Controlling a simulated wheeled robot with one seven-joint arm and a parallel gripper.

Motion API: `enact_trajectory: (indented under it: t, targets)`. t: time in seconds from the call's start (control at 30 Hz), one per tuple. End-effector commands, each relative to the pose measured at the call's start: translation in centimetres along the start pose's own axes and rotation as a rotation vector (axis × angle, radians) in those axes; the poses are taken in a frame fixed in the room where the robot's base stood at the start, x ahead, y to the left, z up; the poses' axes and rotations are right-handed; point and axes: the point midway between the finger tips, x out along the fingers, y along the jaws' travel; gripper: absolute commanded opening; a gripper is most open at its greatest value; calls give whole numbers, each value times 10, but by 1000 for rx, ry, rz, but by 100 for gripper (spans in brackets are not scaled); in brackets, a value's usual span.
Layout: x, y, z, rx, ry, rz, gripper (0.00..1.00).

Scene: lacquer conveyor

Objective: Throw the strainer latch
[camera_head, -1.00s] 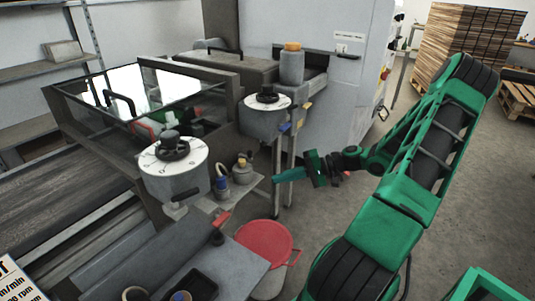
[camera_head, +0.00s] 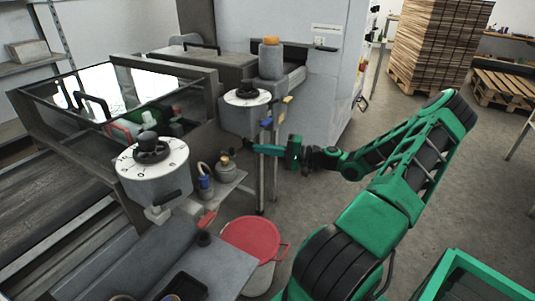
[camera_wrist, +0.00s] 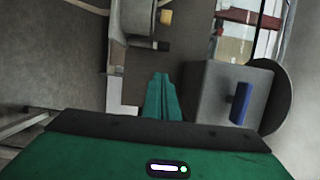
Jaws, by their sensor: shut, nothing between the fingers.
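No label marks the strainer latch, so I cannot tell which part it is. A blue lever (camera_head: 267,122) is on the side of the far grey dial housing (camera_head: 238,121); the lever also shows in the wrist view (camera_wrist: 241,103), right of my fingers. A small yellow lever (camera_head: 287,99) sticks out beyond it; a yellow knob (camera_wrist: 166,17) shows at the top of the wrist view. My gripper (camera_head: 258,149) is just below the far housing, apart from the blue lever. In the wrist view its green fingers (camera_wrist: 161,98) are together and empty.
A near dial housing (camera_head: 153,183) stands to the left. A brass-topped pot (camera_head: 225,166) and a blue-collared bottle (camera_head: 205,183) stand on a small shelf. A red-handled lever (camera_head: 207,218) and a red round lid (camera_head: 252,241) are below. Open floor (camera_head: 330,195) lies to the right.

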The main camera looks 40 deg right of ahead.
Motion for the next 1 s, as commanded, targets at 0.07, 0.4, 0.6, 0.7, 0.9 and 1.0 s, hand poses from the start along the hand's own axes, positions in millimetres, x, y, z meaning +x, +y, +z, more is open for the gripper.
enact_trajectory:
  t: [0.07,0.4,0.6,0.7,0.9,1.0]
  targets:
    - [16,0,1,0,-3,-1,0]
    - [48,0,26,1,-3,1,0]
    - [53,0,31,0,-6,1,0]
    - [53,0,31,0,-6,1,0]
    - [55,0,35,-1,-4,1,0]
    - [50,0,31,-1,0,1,0]
